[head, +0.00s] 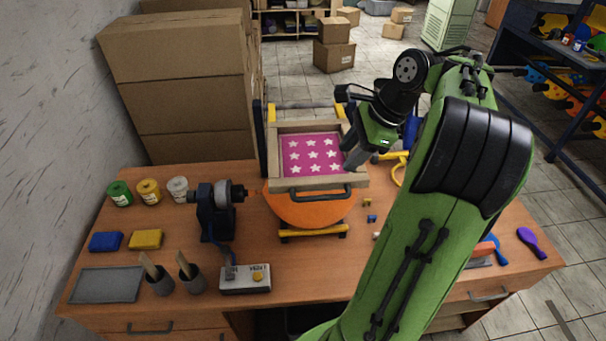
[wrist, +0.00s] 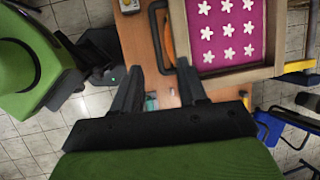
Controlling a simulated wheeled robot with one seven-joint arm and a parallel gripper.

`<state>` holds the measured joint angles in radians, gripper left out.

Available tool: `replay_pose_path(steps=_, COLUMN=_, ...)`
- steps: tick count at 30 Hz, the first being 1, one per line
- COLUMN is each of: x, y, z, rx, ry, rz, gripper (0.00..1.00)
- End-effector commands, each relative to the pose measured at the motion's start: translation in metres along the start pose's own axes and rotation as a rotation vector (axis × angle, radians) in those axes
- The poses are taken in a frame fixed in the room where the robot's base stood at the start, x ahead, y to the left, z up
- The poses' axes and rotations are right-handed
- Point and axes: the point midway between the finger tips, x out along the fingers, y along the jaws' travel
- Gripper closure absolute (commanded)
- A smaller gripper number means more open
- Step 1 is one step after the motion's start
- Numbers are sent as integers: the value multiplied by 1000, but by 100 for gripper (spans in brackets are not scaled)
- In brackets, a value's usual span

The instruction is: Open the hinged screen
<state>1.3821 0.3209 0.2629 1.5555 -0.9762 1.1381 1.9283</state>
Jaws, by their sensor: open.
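The hinged screen is a light wooden frame (head: 350,183) around a magenta mesh with white stars. In the wrist view, the frame (wrist: 268,72) fills the upper right and the handle (wrist: 153,40) is at the top centre. My gripper (head: 347,128) is open and empty near the frame's right side in the head view. In the wrist view, my gripper (wrist: 160,72) has its fingers apart, with the handle beyond them.
A dark motor-like device (head: 215,212) and a control box (head: 246,279) stand left of the screen. Paint jars (head: 149,191) sit at the back left. Stacked cartons (head: 180,80) rise behind the table.

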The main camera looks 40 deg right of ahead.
Motion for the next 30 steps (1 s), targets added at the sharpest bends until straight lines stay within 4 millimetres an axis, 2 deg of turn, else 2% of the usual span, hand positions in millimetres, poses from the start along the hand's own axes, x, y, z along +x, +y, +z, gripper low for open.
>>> replay_pose_path(steps=9, x=86, y=4, z=-3, rx=-5, ry=0, rz=4, gripper=58)
replay_pose_path(steps=16, x=137, y=3, z=-2, rx=-6, ry=1, rz=4, gripper=58)
replay_pose_path(steps=21, x=154, y=2, z=-2, rx=-4, ry=2, rz=2, gripper=58)
replay_pose_path(steps=29, x=155, y=1, z=-1, rx=-4, ry=3, rz=0, gripper=58)
replay_pose_path(steps=30, x=155, y=1, z=-1, rx=-4, ry=3, rz=0, gripper=61)
